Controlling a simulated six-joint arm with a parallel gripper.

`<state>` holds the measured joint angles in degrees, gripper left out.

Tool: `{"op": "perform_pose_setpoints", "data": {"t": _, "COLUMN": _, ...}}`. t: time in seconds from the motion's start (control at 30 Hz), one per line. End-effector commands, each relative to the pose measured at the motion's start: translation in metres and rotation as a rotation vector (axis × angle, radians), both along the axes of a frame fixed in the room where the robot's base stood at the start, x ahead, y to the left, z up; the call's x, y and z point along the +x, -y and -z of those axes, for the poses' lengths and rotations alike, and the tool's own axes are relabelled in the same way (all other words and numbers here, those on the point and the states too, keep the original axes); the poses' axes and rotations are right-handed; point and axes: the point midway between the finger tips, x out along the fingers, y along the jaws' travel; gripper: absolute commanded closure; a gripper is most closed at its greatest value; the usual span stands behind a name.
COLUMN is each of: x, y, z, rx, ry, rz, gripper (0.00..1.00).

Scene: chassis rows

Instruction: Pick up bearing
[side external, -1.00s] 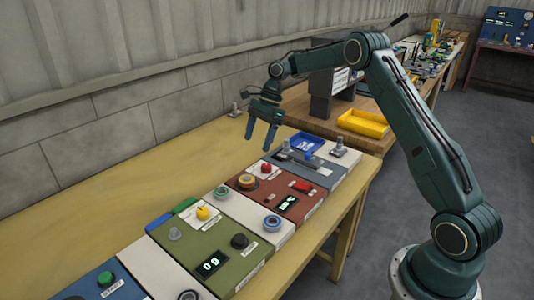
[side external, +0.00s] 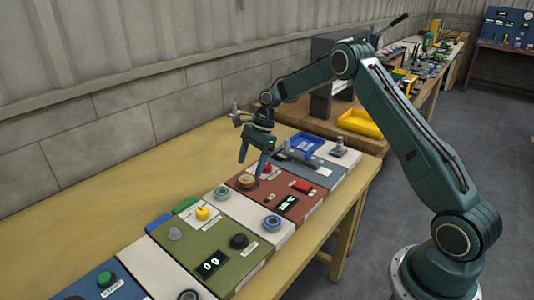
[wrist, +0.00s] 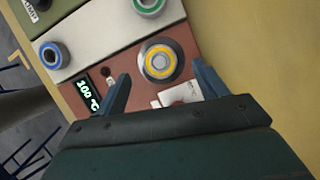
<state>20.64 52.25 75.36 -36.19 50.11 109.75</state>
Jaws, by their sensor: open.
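A yellow-ringed bearing (side external: 247,181) lies on a round grey seat on the red-brown panel (side external: 281,185). A blue-ringed bearing (side external: 271,222) and a green-ringed bearing (side external: 222,192) sit on the pale panel (side external: 245,209).
The red panel's display (wrist: 88,86) reads about 100 °C. A red knob (side external: 266,170) stands close to my fingers. A green panel (side external: 205,250) with knobs lies left. A blue tray (side external: 306,143) and a yellow bin (side external: 362,122) are behind. Bare bench (side external: 120,200) lies along the wall.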

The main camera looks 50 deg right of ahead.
Motion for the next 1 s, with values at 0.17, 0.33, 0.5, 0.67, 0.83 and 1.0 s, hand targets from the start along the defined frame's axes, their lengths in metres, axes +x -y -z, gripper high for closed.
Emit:
{"op": "perform_pose_setpoints", "data": {"t": 0.17, "x": 0.0, "y": -0.006, "z": 0.019, "rx": 0.001, "ry": -0.003, "rz": 0.0, "gripper": 0.28}}
{"op": "perform_pose_setpoints", "data": {"t": 0.33, "x": 0.001, "y": -0.013, "z": 0.036, "rx": -0.001, "ry": -0.002, "rz": -0.001, "gripper": 0.28}}
{"op": "perform_pose_setpoints", "data": {"t": 0.5, "x": 0.002, "y": -0.015, "z": 0.043, "rx": -0.001, "ry": -0.002, "rz": -0.001, "gripper": 0.28}}
{"op": "perform_pose_setpoints", "data": {"t": 0.67, "x": 0.002, "y": -0.015, "z": 0.043, "rx": -0.001, "ry": -0.001, "rz": 0.0, "gripper": 0.28}}
{"op": "perform_pose_setpoints", "data": {"t": 0.83, "x": 0.002, "y": -0.015, "z": 0.042, "rx": -0.001, "ry": -0.001, "rz": 0.0, "gripper": 0.28}}
{"op": "perform_pose_setpoints", "data": {"t": 1.0, "x": 0.002, "y": -0.015, "z": 0.042, "rx": -0.001, "ry": -0.001, "rz": 0.0, "gripper": 0.36}}
